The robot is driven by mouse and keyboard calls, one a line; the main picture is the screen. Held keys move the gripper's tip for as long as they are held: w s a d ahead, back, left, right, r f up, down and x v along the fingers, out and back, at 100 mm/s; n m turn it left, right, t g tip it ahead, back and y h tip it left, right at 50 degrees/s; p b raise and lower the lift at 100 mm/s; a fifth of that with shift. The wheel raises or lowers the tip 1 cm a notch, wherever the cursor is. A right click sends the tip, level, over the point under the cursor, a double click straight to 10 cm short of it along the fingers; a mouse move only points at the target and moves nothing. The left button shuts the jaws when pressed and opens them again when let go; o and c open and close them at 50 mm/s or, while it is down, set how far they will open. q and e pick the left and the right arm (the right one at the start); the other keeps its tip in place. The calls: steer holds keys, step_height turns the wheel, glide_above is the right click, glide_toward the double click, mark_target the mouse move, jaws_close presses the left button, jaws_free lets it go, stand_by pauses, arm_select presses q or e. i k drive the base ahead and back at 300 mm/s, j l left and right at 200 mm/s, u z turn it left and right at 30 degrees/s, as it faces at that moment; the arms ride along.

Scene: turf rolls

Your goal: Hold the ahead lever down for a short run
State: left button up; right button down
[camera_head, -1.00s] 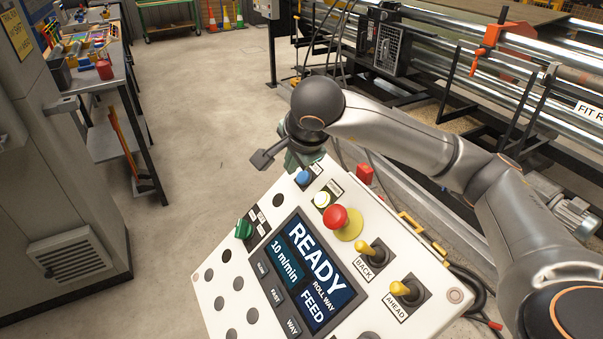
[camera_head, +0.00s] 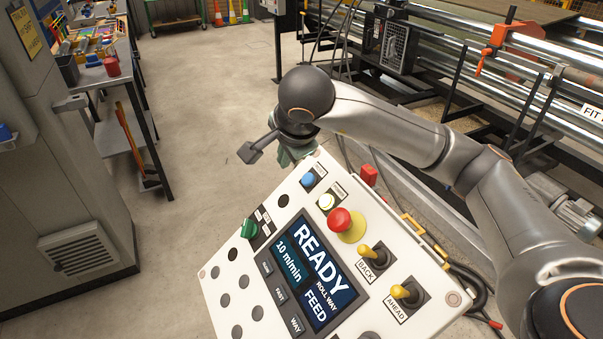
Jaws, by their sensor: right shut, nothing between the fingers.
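The yellow-handled AHEAD lever (camera_head: 404,292) stands at the lower right corner of the white control panel (camera_head: 225,275), above its AHEAD label. A similar BACK lever (camera_head: 371,253) is up and left of it. The panel screen (camera_head: 318,272) reads READY, 10 m/min, ROLL WAY and FEED. My right gripper (camera_head: 247,153) is shut and empty, beyond the panel's far left corner, well away from the AHEAD lever. My right forearm passes over the space behind the panel. Nothing touches the lever. My left gripper is out of view.
A red mushroom button (camera_head: 340,219) on a yellow base, a blue button (camera_head: 307,180), a pale button (camera_head: 326,201) and a green knob (camera_head: 248,228) are on the panel. A roller machine (camera_head: 500,75) stands behind right. A grey cabinet (camera_head: 75,200) is left. Floor between is clear.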

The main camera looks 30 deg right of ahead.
mark_target(410, 295)
steer(key=k+j, duration=0.15)
steer(key=k, duration=0.35)
steer(key=k+j, duration=0.15)
steer(key=k, duration=0.35)
